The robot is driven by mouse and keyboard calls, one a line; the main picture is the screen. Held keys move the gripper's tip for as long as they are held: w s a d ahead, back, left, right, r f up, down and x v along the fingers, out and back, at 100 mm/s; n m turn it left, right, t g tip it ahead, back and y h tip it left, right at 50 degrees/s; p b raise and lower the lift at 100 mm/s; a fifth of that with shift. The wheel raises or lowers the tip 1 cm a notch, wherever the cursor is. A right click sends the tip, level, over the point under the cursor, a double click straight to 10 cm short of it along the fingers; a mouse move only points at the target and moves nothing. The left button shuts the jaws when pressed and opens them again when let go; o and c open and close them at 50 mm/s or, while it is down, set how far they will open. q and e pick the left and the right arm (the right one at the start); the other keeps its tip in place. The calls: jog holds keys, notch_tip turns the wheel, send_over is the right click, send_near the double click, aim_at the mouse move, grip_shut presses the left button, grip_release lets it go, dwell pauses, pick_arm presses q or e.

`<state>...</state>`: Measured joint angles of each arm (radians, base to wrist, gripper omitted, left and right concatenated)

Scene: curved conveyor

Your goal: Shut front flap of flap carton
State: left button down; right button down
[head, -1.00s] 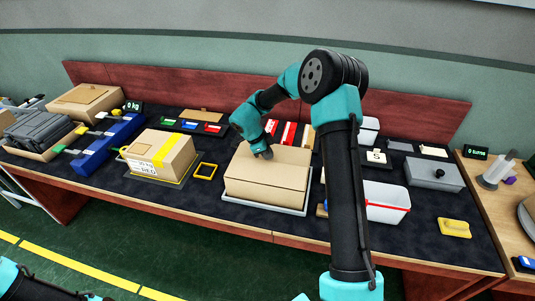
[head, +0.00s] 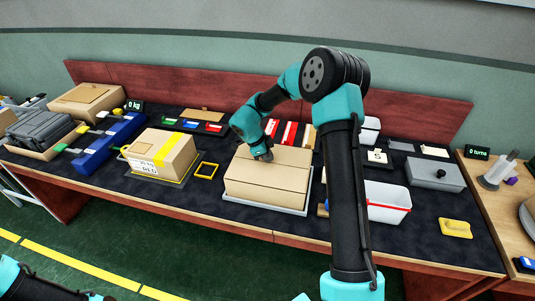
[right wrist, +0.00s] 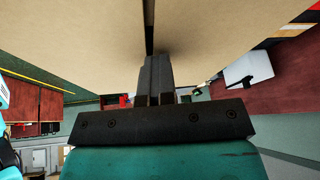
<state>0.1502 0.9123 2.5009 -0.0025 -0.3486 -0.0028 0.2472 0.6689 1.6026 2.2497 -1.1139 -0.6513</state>
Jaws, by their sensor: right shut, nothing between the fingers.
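The flap carton (head: 262,199) is a plain tan box on a light grey tray (head: 250,206) at the middle of the bench. Its front flap (head: 268,176) lies flat or nearly flat over the top, its edge meeting the rear part at a seam. My right gripper (head: 264,157) points down at the carton top near this seam, shut and empty. In the right wrist view its fingers (right wrist: 155,78) are together at the tan cardboard (right wrist: 230,35), beside a dark seam line. Whether they touch it is hard to tell. My left gripper is out of view.
A taped carton (head: 160,152) and a yellow square frame (head: 205,170) stand to the left. Red and white striped items (head: 290,133) lie behind. The bench front right holds a yellow block (head: 455,228).

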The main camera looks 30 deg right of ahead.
jog(key=shift+s+a+f, duration=0.1)
jog(key=shift+s+a, duration=0.05)
jog(key=shift+a, duration=0.05)
notch_tip(320, 180, up, 4)
jog(key=shift+d+r, duration=0.1)
jog(key=shift+r, duration=0.05)
jog(key=w+d+r, duration=0.3)
jog(key=w, duration=0.6)
jog(key=shift+d+r, duration=0.25)
jog(key=shift+d, duration=0.05)
jog(key=s+a+r+m+t, duration=0.2)
jog(key=s+a+r+m, duration=0.2)
jog(key=s+m, duration=0.3)
jog(key=s+a+r+m+t+y, duration=0.1)
jog(key=s+a+r+m+t, duration=0.2)
jog(key=s+m, duration=0.5)
jog(key=a+r+m, duration=0.1)
jog(key=m, duration=0.4)
jog(key=shift+s+a+r+m, duration=0.2)
jog(key=shift+s+m, duration=0.1)
